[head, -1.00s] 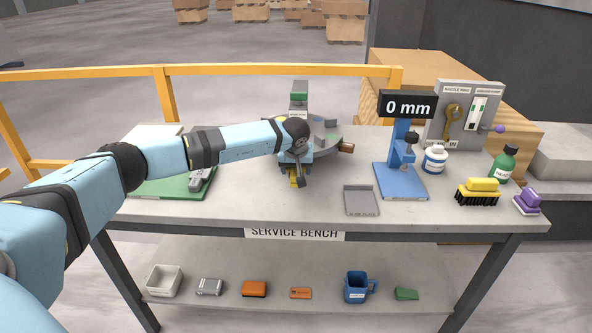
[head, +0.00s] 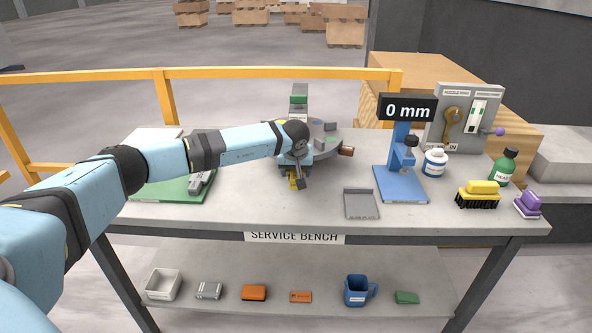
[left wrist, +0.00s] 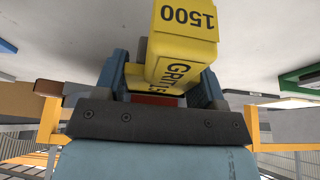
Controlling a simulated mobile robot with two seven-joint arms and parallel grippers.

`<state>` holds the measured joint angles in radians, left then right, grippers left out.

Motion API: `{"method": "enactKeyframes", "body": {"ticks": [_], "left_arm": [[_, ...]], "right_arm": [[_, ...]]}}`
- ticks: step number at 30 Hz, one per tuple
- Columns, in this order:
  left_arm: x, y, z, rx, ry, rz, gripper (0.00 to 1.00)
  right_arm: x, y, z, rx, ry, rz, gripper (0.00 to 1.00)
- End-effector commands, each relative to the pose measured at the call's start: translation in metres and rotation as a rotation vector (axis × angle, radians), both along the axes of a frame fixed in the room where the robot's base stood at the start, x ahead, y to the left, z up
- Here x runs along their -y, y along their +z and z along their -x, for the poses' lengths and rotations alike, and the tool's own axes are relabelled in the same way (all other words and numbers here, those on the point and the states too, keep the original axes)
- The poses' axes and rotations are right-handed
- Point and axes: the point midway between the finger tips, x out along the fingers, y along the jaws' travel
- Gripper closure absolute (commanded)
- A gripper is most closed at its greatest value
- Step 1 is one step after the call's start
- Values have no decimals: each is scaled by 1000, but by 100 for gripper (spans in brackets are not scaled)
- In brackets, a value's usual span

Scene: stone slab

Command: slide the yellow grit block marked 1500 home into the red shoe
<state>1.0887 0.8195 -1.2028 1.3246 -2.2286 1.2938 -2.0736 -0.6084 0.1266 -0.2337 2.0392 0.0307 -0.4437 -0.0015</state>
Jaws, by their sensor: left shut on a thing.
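The yellow grit block (left wrist: 182,42), marked 1500, fills the top middle of the left wrist view. Its lower end sits between the blue fingers of my left gripper (left wrist: 163,82), which is shut on it. In the head view a small yellow part of the block (head: 294,183) shows below my left gripper (head: 296,170), over the bench's middle. A red strip (left wrist: 155,100) shows behind the block, between the fingers; I cannot tell whether it is the red shoe. The shoe is not clearly visible in the head view. My right gripper is out of view.
A round grey turntable (head: 328,131) stands just behind my gripper. A grey tray (head: 361,204) and a blue gauge stand (head: 400,185) reading 0 mm are to the right. A green mat (head: 165,190) lies left. The bench front (head: 255,215) is clear.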

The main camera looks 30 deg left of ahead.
Motion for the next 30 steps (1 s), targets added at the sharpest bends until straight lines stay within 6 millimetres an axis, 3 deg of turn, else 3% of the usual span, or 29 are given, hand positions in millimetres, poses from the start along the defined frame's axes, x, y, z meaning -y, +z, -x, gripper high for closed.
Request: {"method": "enactKeyframes", "body": {"ticks": [30], "left_arm": [[19, 5, 30, 0, 0, 1, 69]], "right_arm": [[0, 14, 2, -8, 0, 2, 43]]}}
